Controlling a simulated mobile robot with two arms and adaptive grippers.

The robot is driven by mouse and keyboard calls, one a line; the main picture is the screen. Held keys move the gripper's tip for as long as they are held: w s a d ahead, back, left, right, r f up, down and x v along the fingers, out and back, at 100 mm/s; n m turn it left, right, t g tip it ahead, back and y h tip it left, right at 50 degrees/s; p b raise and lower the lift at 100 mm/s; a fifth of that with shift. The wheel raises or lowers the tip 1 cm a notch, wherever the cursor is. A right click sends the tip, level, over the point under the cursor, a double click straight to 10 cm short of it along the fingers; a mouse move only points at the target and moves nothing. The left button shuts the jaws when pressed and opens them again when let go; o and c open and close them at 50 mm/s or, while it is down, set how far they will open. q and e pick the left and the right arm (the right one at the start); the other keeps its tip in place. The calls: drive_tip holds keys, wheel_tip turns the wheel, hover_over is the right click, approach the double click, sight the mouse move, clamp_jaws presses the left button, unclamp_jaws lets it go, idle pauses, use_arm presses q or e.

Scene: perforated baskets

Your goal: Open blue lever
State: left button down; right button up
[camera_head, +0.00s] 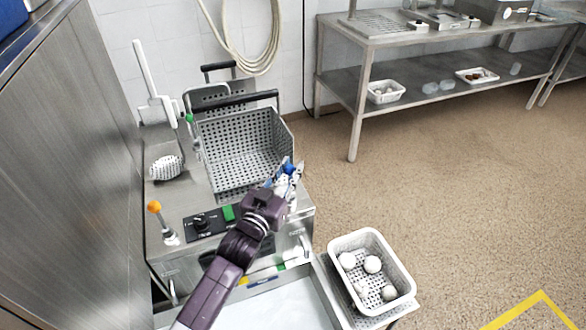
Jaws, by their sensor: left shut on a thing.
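The blue lever's knob (289,168) shows at the right front corner of the steel machine (172,191), at the tips of my left gripper (287,178). My left arm comes up from the bottom of the picture, and the gripper is shut on the lever. The fingers hide most of the lever's shaft, so its tilt is hard to tell. My right gripper is not in view.
A perforated basket (205,141) stands on the machine. A lever with an orange knob (154,207) is at the front left, beside a black dial panel (204,223). A white basket (345,243) with several white balls stands at the front right. A steel shelf (345,72) is at the back.

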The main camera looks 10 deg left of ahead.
use_arm(q)
drive_tip(key=s+d+f+m+t+b, duration=0.2)
drive_tip(key=s+d+f+b, duration=0.2)
drive_tip(key=s, duration=0.3)
drive_tip(key=shift+s+d+f+h, duration=0.15)
drive_tip(key=shift+d+f+h, duration=0.25)
drive_tip(key=shift+f, duration=0.55)
idle(0.4)
drive_tip(key=c, duration=2)
unclamp_jaws()
drive_tip(key=o, duration=0.3)
drive_tip(key=shift+d, duration=0.1)
drive_tip(key=shift+r, duration=0.2)
